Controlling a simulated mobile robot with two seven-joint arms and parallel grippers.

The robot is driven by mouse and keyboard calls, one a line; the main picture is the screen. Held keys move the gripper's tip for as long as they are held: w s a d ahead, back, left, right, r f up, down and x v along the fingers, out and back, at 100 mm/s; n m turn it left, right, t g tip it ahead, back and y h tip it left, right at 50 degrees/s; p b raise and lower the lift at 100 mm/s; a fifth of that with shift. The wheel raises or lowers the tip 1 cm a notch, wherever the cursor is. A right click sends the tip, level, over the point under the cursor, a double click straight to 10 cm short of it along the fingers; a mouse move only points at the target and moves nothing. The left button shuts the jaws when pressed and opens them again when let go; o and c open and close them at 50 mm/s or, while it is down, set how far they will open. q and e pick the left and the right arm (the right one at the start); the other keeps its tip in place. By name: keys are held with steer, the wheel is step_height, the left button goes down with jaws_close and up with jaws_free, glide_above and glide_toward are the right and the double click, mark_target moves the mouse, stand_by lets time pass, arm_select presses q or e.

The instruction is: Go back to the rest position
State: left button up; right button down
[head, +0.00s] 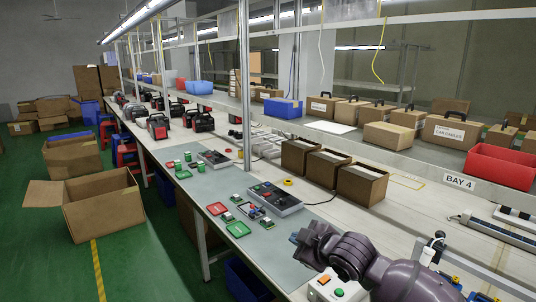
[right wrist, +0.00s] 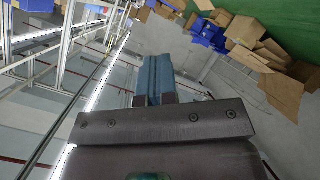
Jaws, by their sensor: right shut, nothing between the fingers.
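My right gripper (head: 298,238) is at the end of my purple-grey arm, which comes in from the lower right of the head view. It is held over the front part of the workbench (head: 262,256), pointing left. In the right wrist view its blue fingers (right wrist: 153,78) lie together with nothing between them. My left gripper does not show in either view.
A grey box with buttons (head: 275,199), small circuit boards and red and green trays (head: 238,230) lie on the bench. Three open cardboard bins (head: 361,184) stand behind. A white box with a green button (head: 338,292) sits close below my arm. An open carton (head: 103,205) stands on the green floor.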

steer(key=s+d+f+m+t+h, duration=0.4)
steer(key=s+d+f+m, duration=0.6)
steer(key=s+d+f, duration=0.45)
steer(key=s+d+f+m+g+h, duration=0.1)
steer(key=s+d+f, duration=0.2)
steer(key=s+f, duration=0.3)
steer(key=s+d+f+m+g+h, duration=0.2)
steer(key=s+f, duration=0.4)
steer(key=s, duration=0.5)
steer(key=shift+d+f+m+g+h, duration=0.3)
steer(key=shift+d, duration=0.15)
steer(key=shift+s, duration=0.1)
